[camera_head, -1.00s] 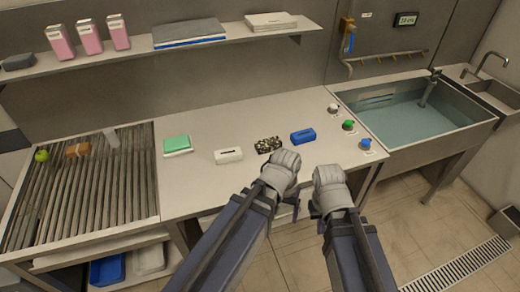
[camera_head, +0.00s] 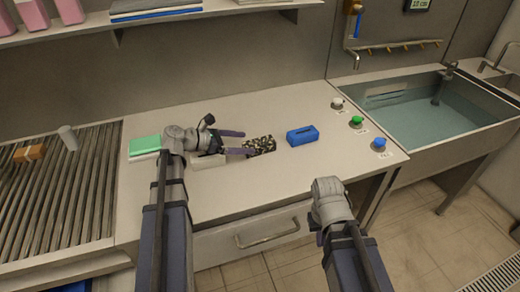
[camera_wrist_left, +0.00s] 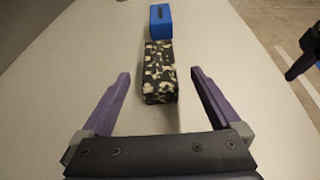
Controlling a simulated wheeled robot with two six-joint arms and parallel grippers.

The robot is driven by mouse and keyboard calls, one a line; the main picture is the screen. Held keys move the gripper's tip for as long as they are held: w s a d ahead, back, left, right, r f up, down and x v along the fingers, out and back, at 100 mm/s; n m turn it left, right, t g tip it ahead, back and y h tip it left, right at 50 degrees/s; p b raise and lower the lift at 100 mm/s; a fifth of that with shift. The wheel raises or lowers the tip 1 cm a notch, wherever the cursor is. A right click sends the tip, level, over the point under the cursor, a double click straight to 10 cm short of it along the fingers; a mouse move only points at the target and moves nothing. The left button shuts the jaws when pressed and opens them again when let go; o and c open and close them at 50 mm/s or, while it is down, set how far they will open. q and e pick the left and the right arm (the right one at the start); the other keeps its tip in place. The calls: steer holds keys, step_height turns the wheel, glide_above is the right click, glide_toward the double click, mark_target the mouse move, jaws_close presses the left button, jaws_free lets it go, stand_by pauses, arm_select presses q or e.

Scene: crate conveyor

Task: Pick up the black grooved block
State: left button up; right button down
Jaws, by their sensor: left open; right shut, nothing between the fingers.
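The black block (camera_head: 262,145), mottled with cream patches, lies on the counter. It also shows in the left wrist view (camera_wrist_left: 160,75), where I cannot make out a groove. My left gripper (camera_head: 243,143) is open and low over the counter, its fingers pointing at the block. In the left wrist view the fingertips (camera_wrist_left: 160,88) stand on either side of the block's near end, with gaps on both sides. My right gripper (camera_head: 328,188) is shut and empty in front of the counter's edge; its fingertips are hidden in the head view.
A blue block (camera_head: 302,135) lies just beyond the black one. A white block (camera_head: 208,161) is partly hidden under my left gripper.

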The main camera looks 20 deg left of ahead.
mark_target(256, 143)
arm_select(q)
steer(key=shift+b+x, duration=1.5)
steer(key=shift+x, duration=2.5)
jaws_close()
